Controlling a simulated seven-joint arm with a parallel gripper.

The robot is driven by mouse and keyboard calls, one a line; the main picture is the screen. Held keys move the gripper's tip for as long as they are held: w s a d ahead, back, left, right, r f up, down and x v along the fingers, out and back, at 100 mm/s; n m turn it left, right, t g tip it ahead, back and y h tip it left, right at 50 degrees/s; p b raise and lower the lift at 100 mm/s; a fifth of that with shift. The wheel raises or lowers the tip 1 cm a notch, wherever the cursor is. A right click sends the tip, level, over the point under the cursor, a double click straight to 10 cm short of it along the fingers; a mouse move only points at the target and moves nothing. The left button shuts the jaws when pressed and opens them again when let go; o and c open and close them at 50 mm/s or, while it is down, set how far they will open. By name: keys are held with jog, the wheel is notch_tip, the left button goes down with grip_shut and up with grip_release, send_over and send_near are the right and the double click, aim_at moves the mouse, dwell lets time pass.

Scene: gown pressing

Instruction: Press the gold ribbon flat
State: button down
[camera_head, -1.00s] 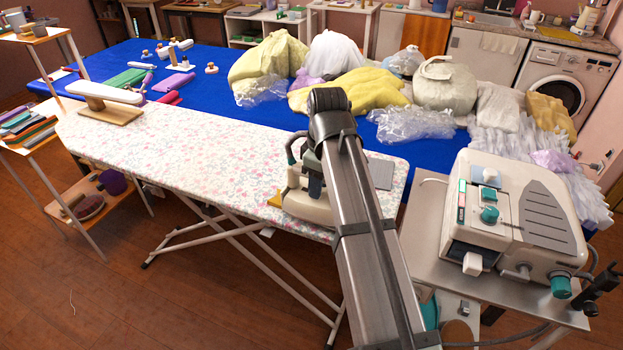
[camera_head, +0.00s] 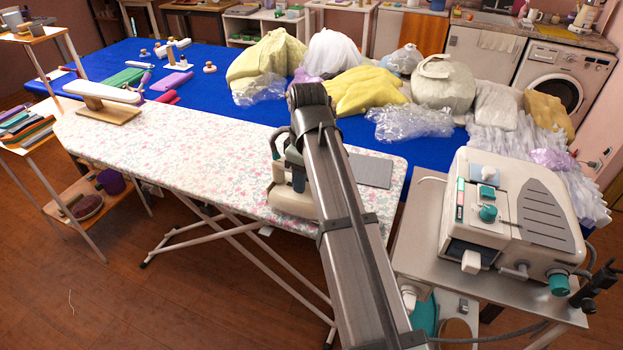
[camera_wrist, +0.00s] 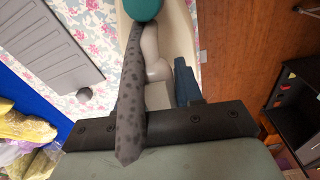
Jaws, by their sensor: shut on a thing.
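The cream iron (camera_head: 292,203) rests on or just above the right part of the floral ironing board (camera_head: 190,150); contact is hard to tell. My gripper (camera_head: 296,172) is shut on the iron at its handle, with my arm partly covering both. In the wrist view, the iron's cream body (camera_wrist: 182,35) shows beyond the dark gripper bar, with a teal part at the top edge. The gold ribbon is not visible in either current view; the iron and my arm hide that part of the board.
A grey plate (camera_head: 371,171) lies on the board right of the iron. A sleeve board (camera_head: 102,97) stands at the board's far left. The board's middle is clear. Bagged garments crowd the blue table (camera_head: 215,60) behind.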

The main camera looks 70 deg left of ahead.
aim_at(279, 155)
jog(key=shift+s+a, duration=0.4)
jog(key=shift+a, duration=0.05)
jog(key=shift+a, duration=0.1)
jog(key=shift+s+a, duration=1.65)
jog(key=shift+a, duration=0.15)
jog(key=shift+r, duration=3.55)
jog(key=shift+w, duration=0.1)
